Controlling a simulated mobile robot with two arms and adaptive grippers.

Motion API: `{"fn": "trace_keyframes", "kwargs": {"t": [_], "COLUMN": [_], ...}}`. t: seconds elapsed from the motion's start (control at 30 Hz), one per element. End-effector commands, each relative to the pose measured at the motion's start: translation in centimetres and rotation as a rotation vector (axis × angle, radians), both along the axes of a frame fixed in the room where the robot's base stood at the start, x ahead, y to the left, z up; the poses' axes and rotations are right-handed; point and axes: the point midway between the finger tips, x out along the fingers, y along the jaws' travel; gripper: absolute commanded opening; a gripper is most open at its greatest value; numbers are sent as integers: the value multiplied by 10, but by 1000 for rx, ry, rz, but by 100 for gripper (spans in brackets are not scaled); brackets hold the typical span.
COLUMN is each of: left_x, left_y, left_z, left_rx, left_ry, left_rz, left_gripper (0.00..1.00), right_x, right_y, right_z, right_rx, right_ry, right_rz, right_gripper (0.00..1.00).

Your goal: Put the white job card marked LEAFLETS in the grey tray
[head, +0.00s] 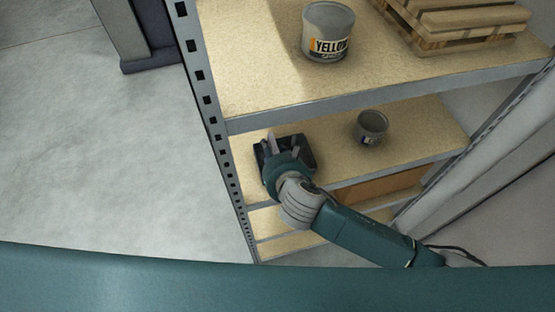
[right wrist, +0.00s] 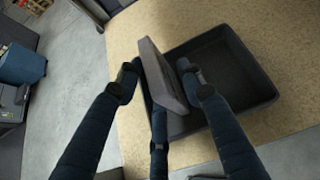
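A flat pale grey card (right wrist: 160,72) is between the fingers of my right gripper (right wrist: 157,82) in the right wrist view. The fingers touch it on both sides. No lettering shows on the face I see, so I cannot read LEAFLETS. The card is tilted over the left part of a dark grey tray (right wrist: 262,88); I cannot tell whether it touches the tray. In the head view, my right gripper (head: 272,147) is over the same tray (head: 308,151) on the second shelf and hides much of it. My left gripper is not in view.
A grey tin (head: 371,127) stands on the same shelf (head: 418,130), right of the tray. A tin marked YELLOW (head: 328,32) and a wooden pallet (head: 455,22) are on the shelf above, whose metal edge (head: 390,96) overhangs. A perforated upright (head: 208,100) is at left.

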Motion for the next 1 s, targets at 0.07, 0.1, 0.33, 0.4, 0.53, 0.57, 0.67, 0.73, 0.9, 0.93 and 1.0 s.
{"fn": "trace_keyframes", "kwargs": {"t": [0.07, 0.1, 0.33, 0.4, 0.53, 0.57, 0.67, 0.73, 0.9, 0.93, 1.0], "left_x": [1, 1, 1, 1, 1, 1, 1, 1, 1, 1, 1], "left_y": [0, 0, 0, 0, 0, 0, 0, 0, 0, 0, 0], "left_z": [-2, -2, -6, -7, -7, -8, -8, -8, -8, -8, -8], "left_rx": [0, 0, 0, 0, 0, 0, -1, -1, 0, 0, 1], "left_ry": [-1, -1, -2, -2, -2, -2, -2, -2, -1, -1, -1], "left_rz": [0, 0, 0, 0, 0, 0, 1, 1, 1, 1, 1], "left_gripper": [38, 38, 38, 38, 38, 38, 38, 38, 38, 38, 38], "right_x": [-12, -19, -59, -68, -81, -83, -86, -87, -87, -87, -87], "right_y": [-4, -6, -19, -21, -26, -27, -28, -28, -28, -28, -28], "right_z": [7, 12, 41, 48, 57, 58, 61, 62, 62, 62, 62], "right_rx": [0, 1, 2, 3, 0, 0, 0, 0, -1, -1, -1], "right_ry": [0, 0, 1, 1, 1, 0, 1, 1, 1, 1, 1], "right_rz": [2, 2, 1, 1, 0, 0, -1, -1, -1, -1, -1], "right_gripper": [38, 38, 38, 38, 38, 38, 38, 38, 38, 38, 38]}}
